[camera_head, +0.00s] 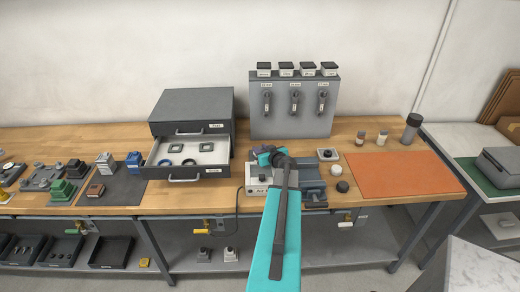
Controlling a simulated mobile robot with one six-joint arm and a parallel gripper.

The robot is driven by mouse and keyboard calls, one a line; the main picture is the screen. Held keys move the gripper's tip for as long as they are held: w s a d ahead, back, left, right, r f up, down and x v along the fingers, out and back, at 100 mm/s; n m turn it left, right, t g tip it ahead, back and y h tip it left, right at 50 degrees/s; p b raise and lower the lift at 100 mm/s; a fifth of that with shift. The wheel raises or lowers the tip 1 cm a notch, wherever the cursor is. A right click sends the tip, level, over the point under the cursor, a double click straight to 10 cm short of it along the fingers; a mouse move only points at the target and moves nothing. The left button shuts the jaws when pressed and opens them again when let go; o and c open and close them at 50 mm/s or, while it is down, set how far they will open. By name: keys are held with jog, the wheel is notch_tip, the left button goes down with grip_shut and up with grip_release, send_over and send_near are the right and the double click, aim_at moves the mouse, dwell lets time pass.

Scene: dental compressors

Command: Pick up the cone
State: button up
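I cannot pick out a cone with certainty at this size. A small dark round part (342,187) and a small pale piece with a dark hollow (336,169) stand on the wooden bench, right of my arm. My teal and dark arm reaches forward over the bench. My gripper (266,154) is at its far end, above a grey machine block (312,180) and a pale control box (256,183). The arm partly covers both. The fingers are too small and hidden to show whether they are open or hold anything.
An open drawer (187,172) with rings and square parts juts out left of my arm. A grey panel (294,108) with hanging tools stands behind. Small jars (372,138) and a dark cylinder (411,129) stand back right. The orange mat (404,174) is clear.

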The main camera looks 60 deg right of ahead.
jog(key=shift+c, duration=1.4)
jog(key=shift+r, duration=0.1)
